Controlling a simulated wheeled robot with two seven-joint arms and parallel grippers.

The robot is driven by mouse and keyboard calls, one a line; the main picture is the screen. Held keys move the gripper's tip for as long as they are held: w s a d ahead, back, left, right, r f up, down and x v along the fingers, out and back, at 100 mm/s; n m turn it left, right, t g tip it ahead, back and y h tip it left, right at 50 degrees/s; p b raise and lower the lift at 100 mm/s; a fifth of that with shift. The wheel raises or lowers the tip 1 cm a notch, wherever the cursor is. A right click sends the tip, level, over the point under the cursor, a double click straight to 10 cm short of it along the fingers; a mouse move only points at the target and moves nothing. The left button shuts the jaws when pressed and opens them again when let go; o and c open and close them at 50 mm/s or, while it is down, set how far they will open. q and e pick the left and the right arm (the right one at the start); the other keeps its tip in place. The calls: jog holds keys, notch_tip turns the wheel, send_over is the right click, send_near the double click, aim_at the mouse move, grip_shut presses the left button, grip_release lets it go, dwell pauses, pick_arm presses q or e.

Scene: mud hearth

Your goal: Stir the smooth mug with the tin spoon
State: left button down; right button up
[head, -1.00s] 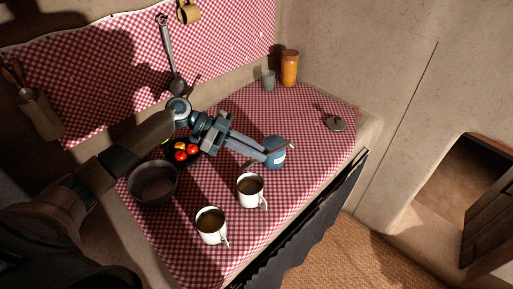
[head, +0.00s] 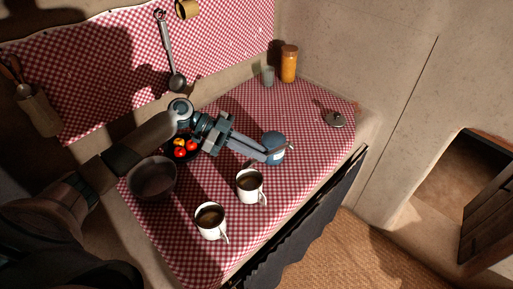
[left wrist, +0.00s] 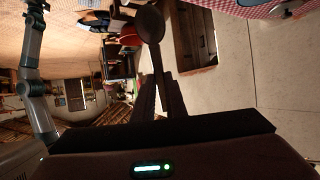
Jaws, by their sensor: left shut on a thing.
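Two white mugs with brown liquid stand upright on the checked counter, one nearer the middle (head: 249,188) and one nearer the front edge (head: 211,224). I cannot tell from their surfaces which is the smooth one. My right gripper is not in view.
A dark bowl (head: 152,180) and a dark dish of red and yellow items (head: 181,154) are left of the mugs.

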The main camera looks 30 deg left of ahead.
aim_at(254, 160)
pick_arm(q)
jog(key=shift+f+b, duration=0.4)
jog(key=shift+f, duration=1.45)
jog(key=shift+f+b, duration=0.35)
jog(key=shift+f, duration=0.15)
notch_tip(254, 160, down, 6)
jog(key=b, duration=0.6)
jog(key=shift+r, duration=0.1)
jog(key=shift+f+b, duration=0.85)
jog(key=shift+b, duration=0.15)
jog(key=shift+s, duration=0.1)
